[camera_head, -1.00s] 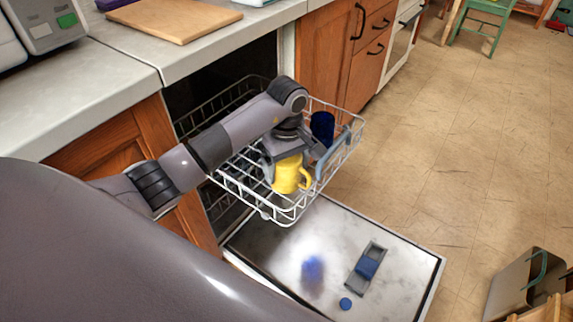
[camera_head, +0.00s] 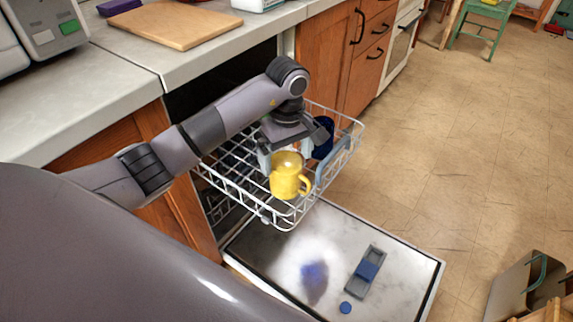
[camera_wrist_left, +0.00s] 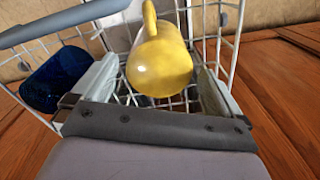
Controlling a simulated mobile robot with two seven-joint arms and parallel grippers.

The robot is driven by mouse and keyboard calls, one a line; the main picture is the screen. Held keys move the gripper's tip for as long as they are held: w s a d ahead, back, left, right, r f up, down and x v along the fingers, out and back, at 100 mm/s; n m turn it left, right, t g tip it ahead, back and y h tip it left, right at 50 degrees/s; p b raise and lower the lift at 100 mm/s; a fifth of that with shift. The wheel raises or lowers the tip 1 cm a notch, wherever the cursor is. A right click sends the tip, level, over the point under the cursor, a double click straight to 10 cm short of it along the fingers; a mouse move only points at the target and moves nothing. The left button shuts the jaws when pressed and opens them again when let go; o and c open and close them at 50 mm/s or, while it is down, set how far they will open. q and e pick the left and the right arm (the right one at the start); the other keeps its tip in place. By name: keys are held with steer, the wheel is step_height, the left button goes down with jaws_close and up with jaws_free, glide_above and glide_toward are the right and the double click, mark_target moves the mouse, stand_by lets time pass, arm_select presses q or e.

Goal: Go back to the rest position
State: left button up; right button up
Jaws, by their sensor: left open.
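My left gripper (camera_head: 291,160) is open over the upper dishwasher rack (camera_head: 233,186). A yellow mug (camera_head: 287,179) stands in the rack just below and between its fingers. In the left wrist view the mug (camera_wrist_left: 160,66) lies between the two spread fingers, with a gap on each side. A dark blue cup (camera_head: 324,138) sits in the rack to the right, partly hidden behind the gripper; it also shows in the left wrist view (camera_wrist_left: 56,82). My right gripper does not show.
The dishwasher door (camera_head: 290,245) is folded down below the rack, with a blue detergent part on it. A counter (camera_head: 85,90) with a cutting board (camera_head: 170,24) runs along the left. Wooden cabinets (camera_head: 325,55) stand behind.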

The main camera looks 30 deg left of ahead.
arm_select(q)
steer(key=shift+r, duration=0.95)
